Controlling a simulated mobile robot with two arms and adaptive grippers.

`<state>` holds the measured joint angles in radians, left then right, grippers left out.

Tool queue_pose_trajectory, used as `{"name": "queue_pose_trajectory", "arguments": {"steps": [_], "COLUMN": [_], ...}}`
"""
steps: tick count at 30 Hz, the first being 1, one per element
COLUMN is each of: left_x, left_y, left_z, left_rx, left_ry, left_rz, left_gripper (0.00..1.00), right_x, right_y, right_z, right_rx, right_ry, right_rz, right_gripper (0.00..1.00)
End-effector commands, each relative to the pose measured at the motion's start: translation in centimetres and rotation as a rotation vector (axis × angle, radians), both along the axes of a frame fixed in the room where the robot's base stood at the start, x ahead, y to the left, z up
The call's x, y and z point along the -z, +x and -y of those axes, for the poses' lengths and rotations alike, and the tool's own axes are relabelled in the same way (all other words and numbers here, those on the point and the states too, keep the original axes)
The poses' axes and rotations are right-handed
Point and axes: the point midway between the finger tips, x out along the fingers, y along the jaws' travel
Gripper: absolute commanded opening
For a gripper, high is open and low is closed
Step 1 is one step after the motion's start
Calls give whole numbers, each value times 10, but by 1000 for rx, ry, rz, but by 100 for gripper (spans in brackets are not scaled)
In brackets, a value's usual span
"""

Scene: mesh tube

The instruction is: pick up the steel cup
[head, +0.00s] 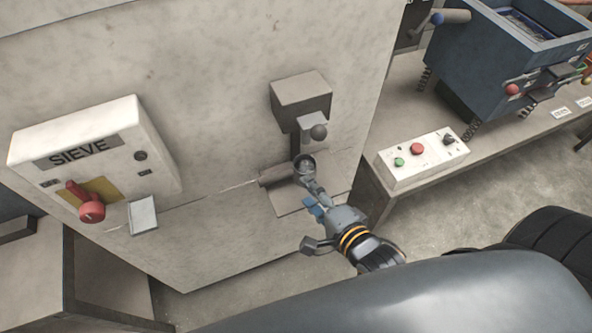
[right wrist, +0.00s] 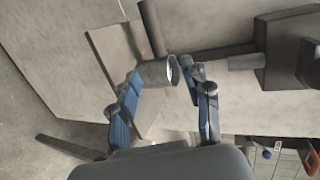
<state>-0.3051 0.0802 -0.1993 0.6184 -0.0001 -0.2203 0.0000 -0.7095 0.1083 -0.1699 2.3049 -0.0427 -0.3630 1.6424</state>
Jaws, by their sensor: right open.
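The steel cup (head: 304,163) is a small grey cup with a dark round mouth, at a ledge on the front of the pale machine, below a grey spout. It also shows in the right wrist view (right wrist: 158,74), with its bright rim turned to the right. My right gripper (head: 312,196) is open just in front of the cup. In the right wrist view its blue-padded fingers (right wrist: 162,78) show on either side of the cup. I cannot tell whether either finger touches it. My left gripper is not in view.
A horizontal grey tube (head: 276,175) sits beside the cup, and a spout box (head: 301,95) hangs above it. A SIEVE switch box (head: 95,155) is on the left. A bench with a white button box (head: 423,157) and a blue machine (head: 497,62) stands at right.

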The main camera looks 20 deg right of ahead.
Motion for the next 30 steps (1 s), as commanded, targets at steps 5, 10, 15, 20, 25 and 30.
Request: {"name": "queue_pose_trajectory", "arguments": {"steps": [5,10,15,20,25,30], "left_x": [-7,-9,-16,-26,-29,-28], "left_y": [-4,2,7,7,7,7], "left_z": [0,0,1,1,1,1], "left_rx": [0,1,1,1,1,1], "left_ry": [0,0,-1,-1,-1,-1], "left_rz": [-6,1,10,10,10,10], "left_gripper": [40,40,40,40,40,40], "right_x": [8,15,17,23,31,34], "right_y": [29,42,52,72,88,90], "right_z": [-6,-8,-11,-17,-21,-21], "right_rx": [-1,-1,-2,-1,-2,-2], "right_ry": [-2,-2,-3,-3,-2,-2], "right_rz": [1,-1,1,0,1,-1], "right_gripper": [48,48,48,48,48,48]}}
